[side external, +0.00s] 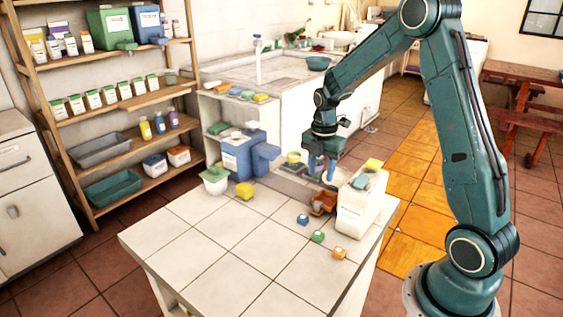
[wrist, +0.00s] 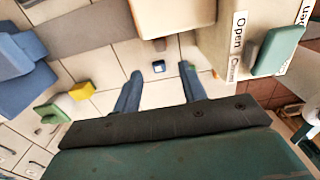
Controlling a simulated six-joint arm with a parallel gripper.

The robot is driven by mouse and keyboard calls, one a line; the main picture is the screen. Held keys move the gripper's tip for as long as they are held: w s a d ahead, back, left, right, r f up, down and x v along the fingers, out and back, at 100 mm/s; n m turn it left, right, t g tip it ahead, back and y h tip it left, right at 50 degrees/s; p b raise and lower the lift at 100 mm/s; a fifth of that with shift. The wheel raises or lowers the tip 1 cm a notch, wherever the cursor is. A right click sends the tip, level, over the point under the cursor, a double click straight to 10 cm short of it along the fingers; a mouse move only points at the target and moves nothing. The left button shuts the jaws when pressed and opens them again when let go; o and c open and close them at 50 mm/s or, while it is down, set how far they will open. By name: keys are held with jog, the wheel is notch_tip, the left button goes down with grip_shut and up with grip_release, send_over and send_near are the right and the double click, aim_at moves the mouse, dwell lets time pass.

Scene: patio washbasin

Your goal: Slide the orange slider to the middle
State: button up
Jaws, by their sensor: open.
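A small orange piece (side external: 339,254) sits near the front right edge of the white tiled table (side external: 220,250), in line with a green piece (side external: 318,237) and a blue piece (side external: 303,219). An orange-brown part (side external: 322,202) is beside the white box (side external: 358,212). I cannot tell which of the two is the slider. My gripper (side external: 322,176) points down above the table, left of the box's top, its jaws apart and empty. In the wrist view the open fingers (wrist: 160,72) have a small dark blue piece (wrist: 158,66) between their tips. No orange slider shows clearly there.
The table's left and front are clear.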

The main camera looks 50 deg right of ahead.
aim_at(318, 202)
notch_tip(318, 202, down, 10)
jog(key=shift+f, duration=0.2)
dwell(0.3)
grip_shut()
